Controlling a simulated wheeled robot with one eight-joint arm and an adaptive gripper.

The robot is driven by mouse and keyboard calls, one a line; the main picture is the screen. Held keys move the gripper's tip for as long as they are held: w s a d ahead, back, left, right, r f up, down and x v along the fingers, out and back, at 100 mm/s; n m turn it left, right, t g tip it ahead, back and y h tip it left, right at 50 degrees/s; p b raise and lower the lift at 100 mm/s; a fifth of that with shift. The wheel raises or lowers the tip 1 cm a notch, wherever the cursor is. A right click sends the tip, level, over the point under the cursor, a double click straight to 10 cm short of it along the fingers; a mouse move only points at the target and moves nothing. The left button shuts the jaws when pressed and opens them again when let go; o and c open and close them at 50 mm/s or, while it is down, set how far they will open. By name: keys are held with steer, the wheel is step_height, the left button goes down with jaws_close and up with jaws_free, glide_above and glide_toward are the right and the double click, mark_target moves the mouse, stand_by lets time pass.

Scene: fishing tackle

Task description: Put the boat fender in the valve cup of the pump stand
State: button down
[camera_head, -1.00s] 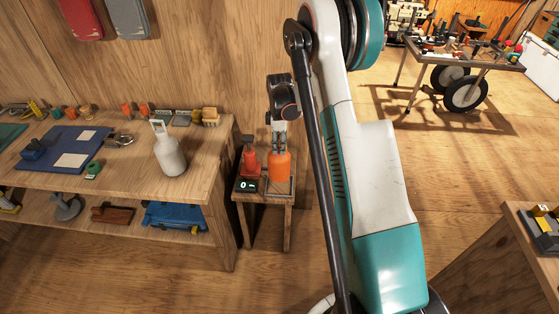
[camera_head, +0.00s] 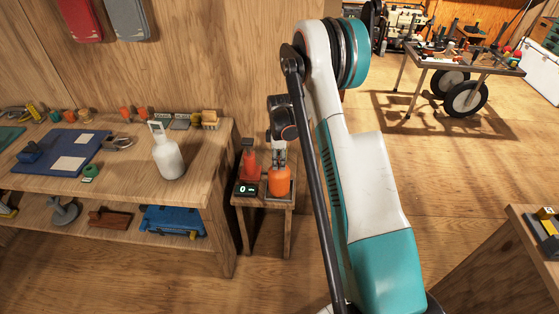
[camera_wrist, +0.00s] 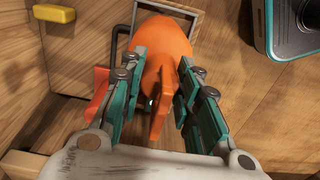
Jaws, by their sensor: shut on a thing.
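The boat fender, an orange rounded body (camera_head: 280,183) with a flat tab on top, is upright in my gripper (camera_head: 279,160). In the wrist view my gripper (camera_wrist: 157,95) is shut on the tab, with the fender's body (camera_wrist: 155,50) beyond the fingers. The pump stand (camera_head: 264,203) is a small wooden table beside the bench. The fender is at a square grey-rimmed holder (camera_wrist: 190,12) on its right side, apparently the valve cup; whether it touches the bottom is hidden.
A red-orange cone-shaped part (camera_head: 250,166) stands close left of the fender, behind a small display (camera_head: 246,189) reading 0. A white bottle-shaped object with a handle (camera_head: 168,156) stands on the wooden bench (camera_head: 200,178). A plywood wall (camera_head: 200,70) is behind the stand.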

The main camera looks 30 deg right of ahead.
steer(key=c, duration=1.2)
jaws_free()
step_height(320, 180, up, 12)
steer(key=p, duration=0.4)
steer(key=shift+r+p, duration=0.15)
steer(key=shift+p, duration=0.2)
